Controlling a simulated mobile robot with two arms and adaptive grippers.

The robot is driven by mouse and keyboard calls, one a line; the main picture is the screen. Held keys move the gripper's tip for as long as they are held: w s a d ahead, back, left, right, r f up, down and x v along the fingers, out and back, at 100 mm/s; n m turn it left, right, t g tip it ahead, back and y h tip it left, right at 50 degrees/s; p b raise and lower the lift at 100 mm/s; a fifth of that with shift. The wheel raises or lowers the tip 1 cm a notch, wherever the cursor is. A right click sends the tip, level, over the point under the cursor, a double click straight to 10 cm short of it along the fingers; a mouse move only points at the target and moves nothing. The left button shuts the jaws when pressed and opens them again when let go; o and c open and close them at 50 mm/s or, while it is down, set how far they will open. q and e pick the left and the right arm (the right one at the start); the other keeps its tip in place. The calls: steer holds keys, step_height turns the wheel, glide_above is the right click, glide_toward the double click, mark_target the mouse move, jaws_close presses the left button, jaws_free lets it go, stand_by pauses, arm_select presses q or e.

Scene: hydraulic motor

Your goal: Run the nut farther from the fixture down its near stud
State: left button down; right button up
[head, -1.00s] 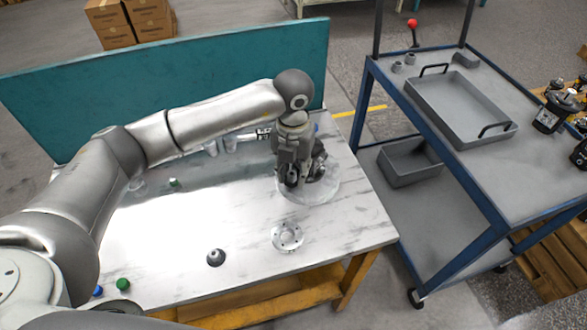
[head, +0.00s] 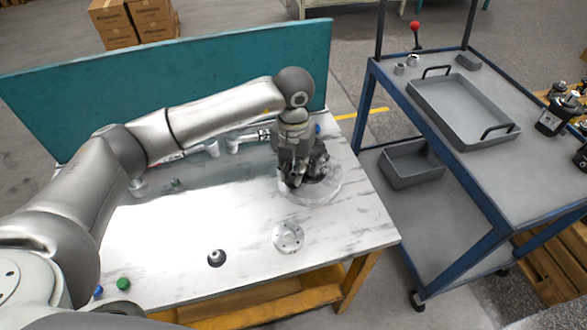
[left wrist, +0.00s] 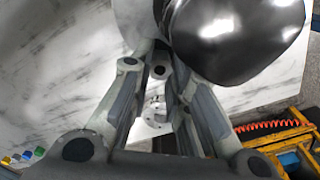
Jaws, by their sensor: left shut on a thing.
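My left gripper (head: 296,184) points down over the round pale base (head: 325,192) at the right end of the table, close against the dark motor body (head: 318,166). In the left wrist view the fingers (left wrist: 158,75) are shut on a small grey piece with a dark hole, which looks like the nut (left wrist: 158,63). The glossy black motor body (left wrist: 235,35) is right beside the fingers there. The stud and the nut's seating on it are hidden by the gripper. My right gripper is not in view.
A flange disc (head: 288,237) and a grey knob-like part (head: 216,257) lie at the table's front. Green (head: 123,284) and blue (head: 98,291) caps lie at front left. A teal panel (head: 170,85) stands behind. A trolley with a grey tray (head: 462,112) is to the right.

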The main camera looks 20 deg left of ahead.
arm_select(q)
steer(key=m+b, duration=0.2)
steer(key=m, duration=0.1)
steer(key=shift+w+a+f, duration=0.1)
steer(key=shift+a+f, duration=0.05)
steer(key=shift+f, duration=0.05)
steer(key=shift+m+b, duration=0.65)
steer(key=shift+m, duration=0.35)
steer(key=shift+r, duration=0.1)
steer(key=shift+m, duration=0.3)
steer(key=shift+f+m+b, duration=0.2)
steer(key=shift+m+b, duration=0.75)
steer(key=shift+m, duration=0.05)
steer(key=c, duration=1.8)
jaws_free()
steer(key=shift+r+m, duration=0.1)
steer(key=shift+m, duration=0.2)
steer(key=shift+o, duration=1.2)
steer(key=shift+d, duration=0.25)
